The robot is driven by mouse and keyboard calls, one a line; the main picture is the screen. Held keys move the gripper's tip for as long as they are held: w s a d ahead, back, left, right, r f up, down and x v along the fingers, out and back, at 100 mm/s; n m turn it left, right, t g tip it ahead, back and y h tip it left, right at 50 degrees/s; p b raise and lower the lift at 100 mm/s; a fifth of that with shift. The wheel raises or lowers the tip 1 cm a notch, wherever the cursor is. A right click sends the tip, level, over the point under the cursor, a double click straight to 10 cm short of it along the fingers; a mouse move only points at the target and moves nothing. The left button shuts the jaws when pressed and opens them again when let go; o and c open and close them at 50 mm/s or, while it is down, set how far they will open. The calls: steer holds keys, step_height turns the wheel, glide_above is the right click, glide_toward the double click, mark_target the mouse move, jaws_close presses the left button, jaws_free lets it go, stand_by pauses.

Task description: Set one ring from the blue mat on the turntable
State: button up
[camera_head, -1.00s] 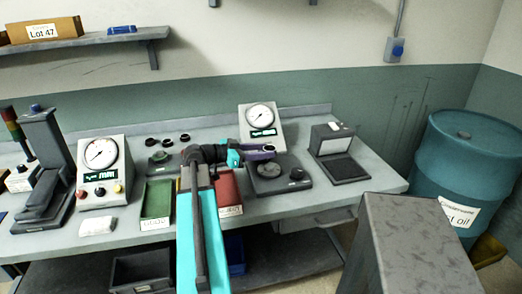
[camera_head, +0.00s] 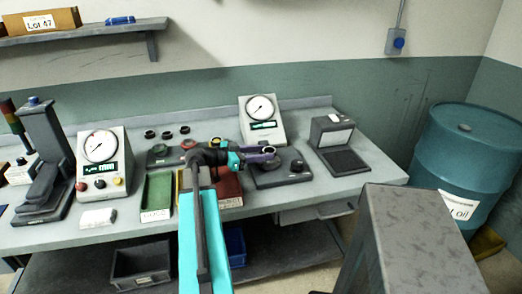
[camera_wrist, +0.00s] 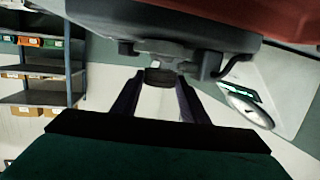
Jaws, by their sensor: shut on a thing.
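My gripper (camera_head: 266,151) is shut on a dark ring (camera_wrist: 160,76), which shows between the purple fingertips in the wrist view. In the head view the gripper is over or just behind the turntable (camera_head: 278,168), a dark disc on a grey base. The gripper partly covers it, and I cannot tell the height between ring and disc. Three more dark rings (camera_head: 167,135) lie at the back of the bench, left of my arm. I cannot make out the blue mat's colour under them.
A dial gauge box (camera_head: 262,122) stands close behind the turntable. A grey stand with a screen (camera_head: 334,137) is to its right. A green tray (camera_head: 157,193) and a red tray (camera_head: 228,188) lie left of it. A blue drum (camera_head: 466,150) stands far right.

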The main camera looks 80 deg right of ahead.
steer(key=shift+f+b, duration=0.85)
steer(key=shift+f, duration=0.1)
steer(key=o, duration=1.2)
steer(key=shift+r, duration=0.15)
steer(key=shift+r, duration=0.1)
